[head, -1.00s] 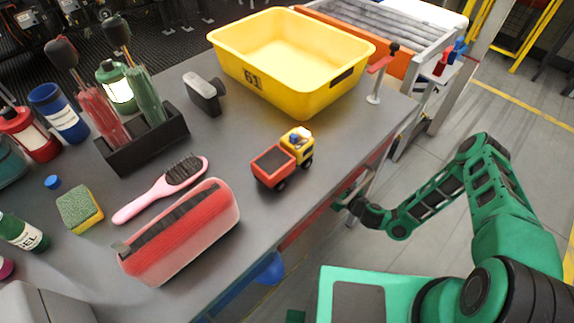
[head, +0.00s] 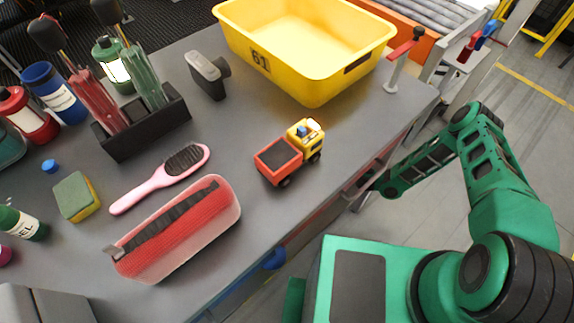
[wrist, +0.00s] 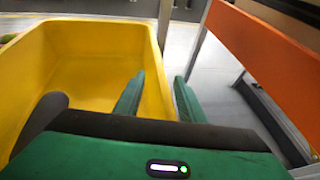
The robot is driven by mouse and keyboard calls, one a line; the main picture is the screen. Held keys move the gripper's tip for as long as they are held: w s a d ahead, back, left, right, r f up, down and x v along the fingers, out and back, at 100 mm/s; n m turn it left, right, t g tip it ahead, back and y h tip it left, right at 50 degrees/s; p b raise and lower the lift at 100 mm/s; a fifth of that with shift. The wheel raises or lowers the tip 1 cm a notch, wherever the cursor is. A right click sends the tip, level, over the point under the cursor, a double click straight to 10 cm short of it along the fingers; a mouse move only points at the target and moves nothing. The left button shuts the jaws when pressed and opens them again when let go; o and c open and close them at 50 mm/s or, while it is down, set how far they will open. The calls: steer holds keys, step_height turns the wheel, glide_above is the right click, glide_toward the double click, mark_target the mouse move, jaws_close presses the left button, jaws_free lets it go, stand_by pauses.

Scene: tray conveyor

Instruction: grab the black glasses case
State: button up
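I cannot make out a clear black glasses case in either view. A small dark grey case-like object with a black part (head: 207,75) stands on the table left of the yellow bin; I cannot tell what it is. In the head view my forearm ends near the table's right edge, and the fingers do not show.
The yellow bin (head: 318,88) stands at the back of the table (head: 225,130). A toy truck (head: 289,153), pink hairbrush (head: 162,178), red zip pouch (head: 180,232), sponge (head: 76,197) and black tool holder (head: 145,135) stand or lie around. An orange conveyor side (wrist: 265,55) is right of my gripper.

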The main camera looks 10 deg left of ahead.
steer(key=shift+x, duration=1.95)
steer(key=shift+s+d+f, duration=0.1)
steer(key=shift+f, duration=0.05)
jaws_close()
steer(key=shift+r, duration=0.25)
